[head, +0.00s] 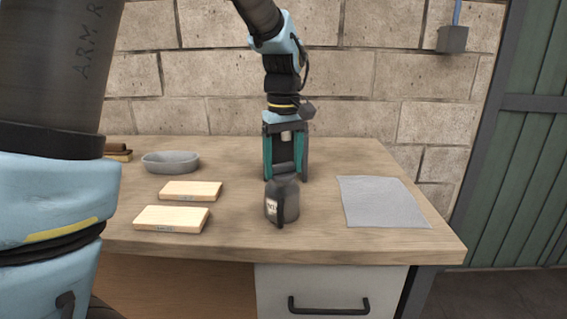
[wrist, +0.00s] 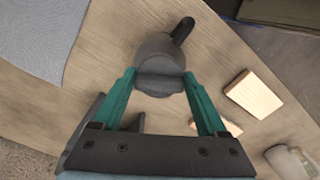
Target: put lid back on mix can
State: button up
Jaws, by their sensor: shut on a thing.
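The mix can (head: 292,205) is a dark grey can with a pale label and a black handle, standing upright on the workbench. It also shows in the wrist view (wrist: 165,45), its handle pointing up and right. My gripper (head: 286,176) points down just above and behind the can, with teal fingers. In the wrist view my gripper (wrist: 160,82) is shut on the lid (wrist: 160,84), a dark grey piece between the fingertips. The lid overlaps the can in both views, and I cannot tell whether it touches the rim.
Two pale wooden blocks (head: 172,218) (head: 190,191) and a grey oval bowl (head: 171,162) lie left of the can. A grey cloth (head: 382,202) lies flat to the right. The workbench (head: 330,235) is clear close around the can. A stone wall stands behind.

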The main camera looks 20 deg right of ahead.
dwell(0.4)
jog(key=o, duration=1.2)
jog(key=shift+r, duration=0.15)
jog(key=shift+r+p, duration=3.2)
jog(key=shift+r, duration=0.2)
jog(key=shift+f, duration=0.1)
grip_shut()
